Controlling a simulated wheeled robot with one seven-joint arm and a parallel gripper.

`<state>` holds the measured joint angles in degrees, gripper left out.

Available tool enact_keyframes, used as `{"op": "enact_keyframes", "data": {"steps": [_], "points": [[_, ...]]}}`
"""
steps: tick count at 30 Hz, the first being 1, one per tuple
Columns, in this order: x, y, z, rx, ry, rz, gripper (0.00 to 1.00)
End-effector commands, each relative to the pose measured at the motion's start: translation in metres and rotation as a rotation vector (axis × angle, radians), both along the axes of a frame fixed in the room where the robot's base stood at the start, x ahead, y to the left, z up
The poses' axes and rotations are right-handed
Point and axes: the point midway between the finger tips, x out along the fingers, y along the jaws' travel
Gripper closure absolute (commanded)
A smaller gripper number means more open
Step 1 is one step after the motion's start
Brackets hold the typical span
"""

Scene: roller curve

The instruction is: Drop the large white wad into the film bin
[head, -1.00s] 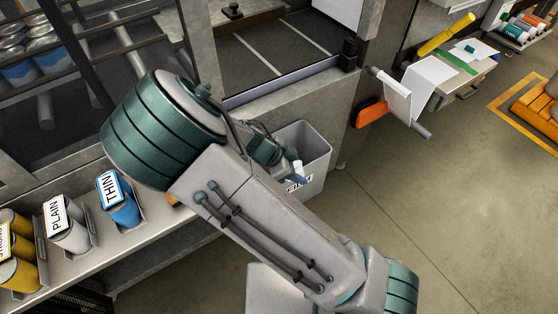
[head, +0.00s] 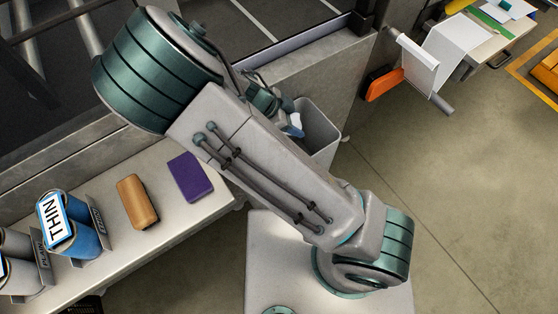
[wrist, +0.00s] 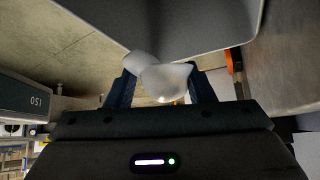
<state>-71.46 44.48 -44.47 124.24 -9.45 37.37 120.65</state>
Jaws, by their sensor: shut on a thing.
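In the wrist view my gripper (wrist: 160,90) is shut on the white wad (wrist: 168,80), a pale crumpled lump held between its two dark fingers. The grey wall of the film bin (wrist: 190,25) fills the top of that view, close beyond the wad. In the head view the light grey film bin (head: 322,130) stands on the floor behind my arm, against the grey wall. My arm covers its left and front parts, and its label is hidden now. Only a bit of my gripper (head: 294,124) shows at the bin's left side; I cannot tell whether the wad is over its opening.
A shelf (head: 165,225) at left holds a purple block (head: 190,177), a tan block (head: 137,201) and blue cans marked THIN (head: 70,228). A white sheet on a roll (head: 422,65) and an orange paddle (head: 384,83) stick out at right. The floor at right is clear.

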Motion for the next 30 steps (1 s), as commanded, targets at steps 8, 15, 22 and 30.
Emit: {"op": "enact_keyframes", "data": {"steps": [8, 15, 22, 30], "points": [[0.0, 0.0, -0.015, 0.0, 0.0, -0.001, 0.73], [0.0, -0.001, -0.041, 0.0, 0.001, -0.003, 0.73], [0.001, -0.002, -0.065, 0.0, 0.0, -0.004, 0.73], [0.001, -0.002, -0.067, 0.0, 0.0, -0.004, 0.73]]}}
